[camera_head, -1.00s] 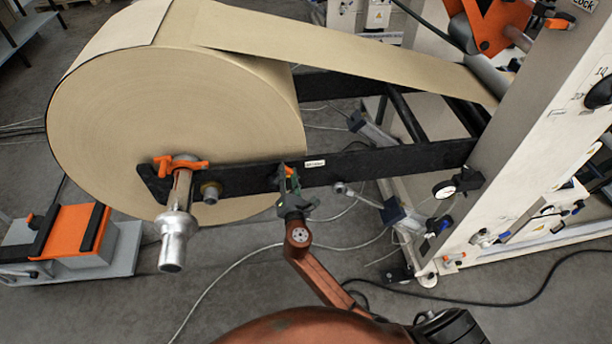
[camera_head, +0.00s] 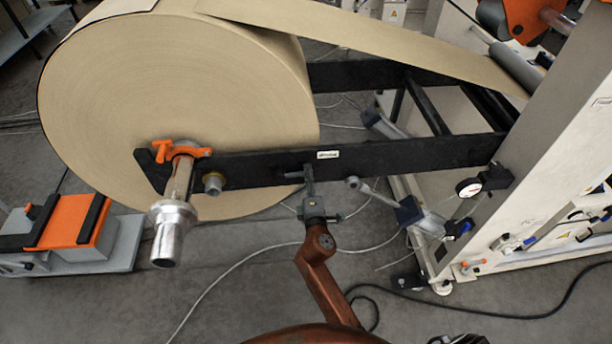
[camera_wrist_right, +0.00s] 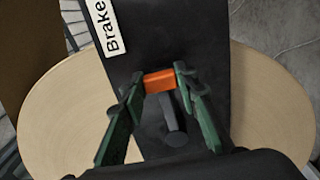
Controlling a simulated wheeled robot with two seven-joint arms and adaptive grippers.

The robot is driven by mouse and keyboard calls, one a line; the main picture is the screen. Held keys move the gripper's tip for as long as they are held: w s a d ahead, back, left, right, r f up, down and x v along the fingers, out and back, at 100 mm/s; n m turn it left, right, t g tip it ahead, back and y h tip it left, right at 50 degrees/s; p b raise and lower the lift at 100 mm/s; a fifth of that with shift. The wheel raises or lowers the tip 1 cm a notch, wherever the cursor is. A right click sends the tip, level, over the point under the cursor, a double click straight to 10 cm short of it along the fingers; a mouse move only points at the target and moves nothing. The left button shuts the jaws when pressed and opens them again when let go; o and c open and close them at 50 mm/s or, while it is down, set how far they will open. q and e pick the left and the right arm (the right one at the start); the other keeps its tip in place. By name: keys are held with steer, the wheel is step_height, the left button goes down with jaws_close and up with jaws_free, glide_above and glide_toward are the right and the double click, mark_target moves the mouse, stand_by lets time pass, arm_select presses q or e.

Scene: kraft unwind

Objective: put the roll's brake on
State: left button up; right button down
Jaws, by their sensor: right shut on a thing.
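The brake lever's orange handle (camera_wrist_right: 159,81) is between the fingertips of my right gripper (camera_wrist_right: 155,86) in the right wrist view, and the gripper is shut on it. A dark round-ended part (camera_wrist_right: 174,122) shows just below the handle. In the head view my right gripper (camera_head: 309,178) is seen edge-on against the lower edge of the black beam (camera_head: 400,157), and the handle is hidden there. A white label (camera_head: 328,154) is on the beam just above the gripper; it reads "Brake" in the wrist view (camera_wrist_right: 106,28). The big kraft roll (camera_head: 170,100) is to the left. My left gripper is out of view.
A metal shaft end (camera_head: 170,225) with an orange clamp (camera_head: 180,150) sticks out of the roll toward me. A white machine frame (camera_head: 545,150) stands at right. An orange-topped unit (camera_head: 70,220) is at left. Cables lie on the floor.

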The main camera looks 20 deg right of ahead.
steer(key=shift+f+m, duration=0.4)
steer(key=c, duration=1.5)
jaws_free()
step_height(320, 180, up, 10)
steer(key=shift+r, duration=0.1)
